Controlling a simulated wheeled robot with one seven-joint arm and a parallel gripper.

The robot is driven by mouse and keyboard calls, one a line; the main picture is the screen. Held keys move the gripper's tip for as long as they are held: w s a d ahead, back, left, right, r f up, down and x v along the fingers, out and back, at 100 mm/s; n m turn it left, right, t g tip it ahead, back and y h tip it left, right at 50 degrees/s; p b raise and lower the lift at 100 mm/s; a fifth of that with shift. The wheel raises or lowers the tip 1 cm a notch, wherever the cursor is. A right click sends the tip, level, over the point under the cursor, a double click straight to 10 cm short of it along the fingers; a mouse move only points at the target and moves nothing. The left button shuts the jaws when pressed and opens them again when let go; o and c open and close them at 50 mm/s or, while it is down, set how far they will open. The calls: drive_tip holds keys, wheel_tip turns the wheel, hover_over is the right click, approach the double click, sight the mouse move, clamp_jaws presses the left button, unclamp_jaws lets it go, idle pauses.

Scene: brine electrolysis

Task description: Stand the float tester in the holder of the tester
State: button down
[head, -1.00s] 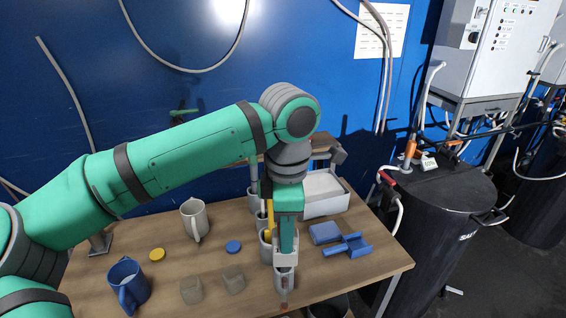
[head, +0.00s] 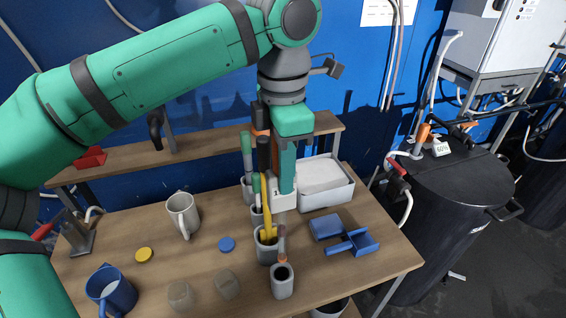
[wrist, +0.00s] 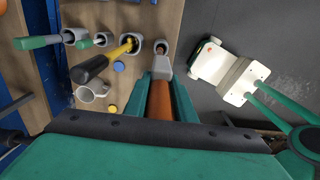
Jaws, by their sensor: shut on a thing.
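My gripper (head: 283,205) is shut on the float tester (head: 282,240), a slim piece with an orange-brown body and a grey end. The tester hangs roughly upright with its lower tip just over the mouth of the front grey cup (head: 282,284), which looks like the holder and appears empty. I cannot tell whether the tip is inside the mouth. In the wrist view the tester (wrist: 161,100) runs between the green fingers, its grey end towards the cup (wrist: 160,46).
Behind stand more grey cups (head: 267,252) holding yellow, green and black-handled tools, close to my gripper. A white tray (head: 345,190) and blue pieces (head: 352,243) lie right. Left are a blue mug (head: 118,290), a beige mug (head: 184,215) and caps. A shelf (head: 215,145) runs behind.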

sight(281, 224)
drive_tip(key=shift+s+a+f, duration=0.1)
drive_tip(key=shift+s+f, duration=0.05)
drive_tip(key=shift+f, duration=0.25)
drive_tip(key=shift+s+a+f, duration=0.1)
drive_tip(key=shift+s+f, duration=0.05)
drive_tip(key=shift+f, duration=0.25)
wheel_tip(281, 224, down, 13)
idle(1.6)
drive_tip(key=shift+d, duration=0.1)
drive_tip(key=c, duration=1.4)
unclamp_jaws()
drive_tip(key=shift+w+r, duration=0.1)
drive_tip(key=shift+r, duration=0.05)
wheel_tip(281, 224, up, 11)
drive_tip(key=shift+f, duration=0.15)
